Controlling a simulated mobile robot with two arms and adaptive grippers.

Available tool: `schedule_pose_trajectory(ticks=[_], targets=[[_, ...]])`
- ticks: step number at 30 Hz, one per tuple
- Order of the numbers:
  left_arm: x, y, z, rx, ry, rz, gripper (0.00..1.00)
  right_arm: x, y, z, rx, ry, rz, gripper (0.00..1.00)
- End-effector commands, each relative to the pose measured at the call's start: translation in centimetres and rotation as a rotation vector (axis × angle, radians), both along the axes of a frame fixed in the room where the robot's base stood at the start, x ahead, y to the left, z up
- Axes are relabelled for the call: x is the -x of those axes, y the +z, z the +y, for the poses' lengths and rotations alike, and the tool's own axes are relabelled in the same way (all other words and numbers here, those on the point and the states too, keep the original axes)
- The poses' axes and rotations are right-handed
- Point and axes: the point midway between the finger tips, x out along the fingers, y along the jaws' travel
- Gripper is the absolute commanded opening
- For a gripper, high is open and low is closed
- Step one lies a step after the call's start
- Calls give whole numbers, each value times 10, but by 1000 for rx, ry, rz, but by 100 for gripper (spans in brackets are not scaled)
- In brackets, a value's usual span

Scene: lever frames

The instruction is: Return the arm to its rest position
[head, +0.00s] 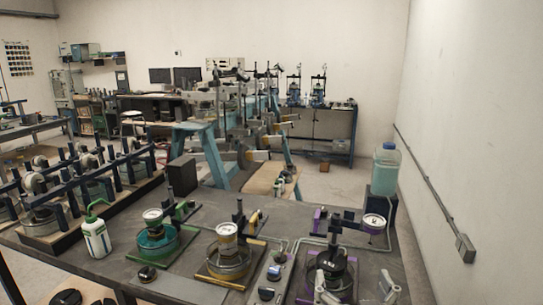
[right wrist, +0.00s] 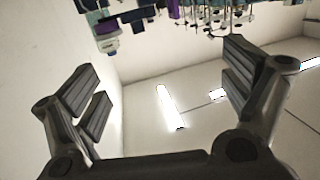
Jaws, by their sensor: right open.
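My right gripper (head: 356,287) shows at the bottom edge of the head view, in front of the purple-trimmed lever frame. Its two pale fingers stand apart. The right wrist view shows the same gripper (right wrist: 162,95) with its dark fingers wide open and nothing between them. Behind the fingers are a bare wall and ceiling lights, with the bench equipment upside down along the top. My left gripper is not in view. The rest of the right arm is hidden below the picture.
The dark bench (head: 305,213) carries a purple-trimmed lever frame (head: 338,262), a yellow-trimmed one (head: 228,258), a green-trimmed one (head: 156,240) and a white wash bottle (head: 96,237). A bluish-green water jug (head: 386,165) stands at the right rear. The wall (head: 470,140) is close on the right.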

Motion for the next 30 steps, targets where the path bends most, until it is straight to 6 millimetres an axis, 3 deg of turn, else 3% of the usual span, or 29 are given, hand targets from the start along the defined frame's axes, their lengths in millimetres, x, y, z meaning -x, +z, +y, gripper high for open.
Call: schedule_pose_trajectory(ticks=[10, 17, 24, 30], targets=[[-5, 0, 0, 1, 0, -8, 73, 26, -80, -12, 21, 19, 257, 95], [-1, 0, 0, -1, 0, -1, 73, 70, -156, -25, 44, 48, 529, 95], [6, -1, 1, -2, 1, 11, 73, 162, -241, -44, 82, 106, 923, 95], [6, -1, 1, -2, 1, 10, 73, 242, -284, -59, 113, 162, 1213, 95]])
